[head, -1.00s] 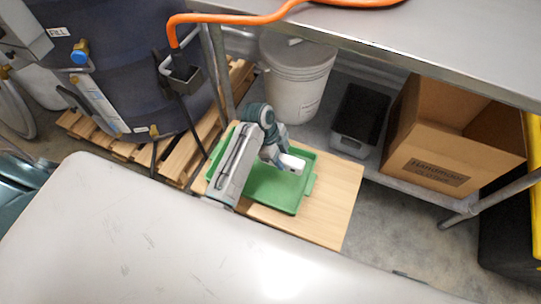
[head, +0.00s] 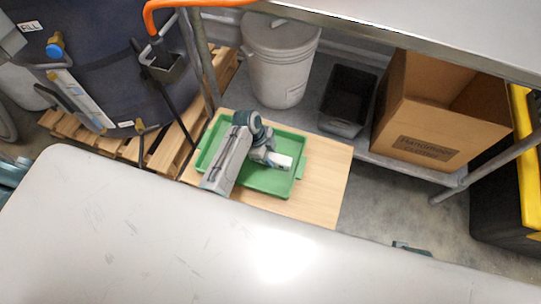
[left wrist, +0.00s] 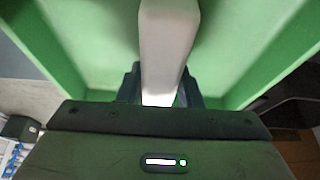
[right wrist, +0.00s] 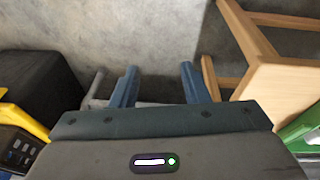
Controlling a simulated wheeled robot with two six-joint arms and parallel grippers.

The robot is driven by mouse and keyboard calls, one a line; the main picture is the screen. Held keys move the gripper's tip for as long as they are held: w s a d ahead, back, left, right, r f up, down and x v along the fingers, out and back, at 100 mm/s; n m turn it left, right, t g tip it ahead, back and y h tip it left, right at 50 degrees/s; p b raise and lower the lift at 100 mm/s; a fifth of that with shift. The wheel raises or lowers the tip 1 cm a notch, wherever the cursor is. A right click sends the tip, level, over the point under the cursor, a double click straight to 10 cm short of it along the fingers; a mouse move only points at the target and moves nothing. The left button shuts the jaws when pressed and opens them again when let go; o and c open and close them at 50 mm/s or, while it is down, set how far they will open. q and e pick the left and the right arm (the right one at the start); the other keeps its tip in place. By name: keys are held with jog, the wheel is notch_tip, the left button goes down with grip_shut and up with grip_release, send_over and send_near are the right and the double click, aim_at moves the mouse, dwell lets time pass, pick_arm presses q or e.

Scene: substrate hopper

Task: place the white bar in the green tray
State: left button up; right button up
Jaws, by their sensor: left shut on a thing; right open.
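The white bar (head: 283,161) is in my left gripper (head: 274,158), over the inside of the green tray (head: 262,182), near its right side. In the left wrist view the white bar (left wrist: 168,38) stands out between the two blue fingers (left wrist: 158,90), with the green tray's floor (left wrist: 95,45) and walls around it. I cannot tell whether the bar touches the tray floor. My right gripper (right wrist: 158,80) is open and empty, over the floor beside a wooden stand; only a small dark part of that arm shows in the head view.
The tray sits on a light wooden stand (head: 325,175). Behind it are a white lidded bucket (head: 280,65), a black bin (head: 348,100) and a cardboard box (head: 430,120) on a low metal shelf. A large white surface (head: 150,230) fills the front.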

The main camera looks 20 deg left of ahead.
pick_arm(q)
jog(key=shift+f, duration=0.1)
jog(key=o, duration=1)
jog(key=shift+o, duration=0.2)
jog(key=shift+a+r, duration=0.1)
jog(key=shift+r, duration=0.25)
jog(key=p+v, duration=0.1)
jog(key=v, duration=1.1)
jog(key=s+a+f+n+y, duration=0.1)
jog(key=s+a+f+n, duration=0.2)
jog(key=s+n, duration=0.3)
jog(key=s+a+f+n+t+y, duration=0.1)
jog(key=s+a+f+n+y, duration=0.1)
jog(key=s+f+n, duration=0.3)
jog(key=s+a+f+n+t+y, duration=0.1)
jog(key=s+a+f+n, duration=0.3)
jog(key=s, duration=0.8)
jog(key=n+y, duration=0.1)
jog(key=n, duration=0.1)
jog(key=shift+a+f+n, duration=0.3)
jog(key=shift+f, duration=0.1)
pick_arm(e)
jog(key=f, duration=0.2)
jog(key=s+f, duration=0.1)
jog(key=f, duration=0.1)
jog(key=shift+d+f, duration=0.2)
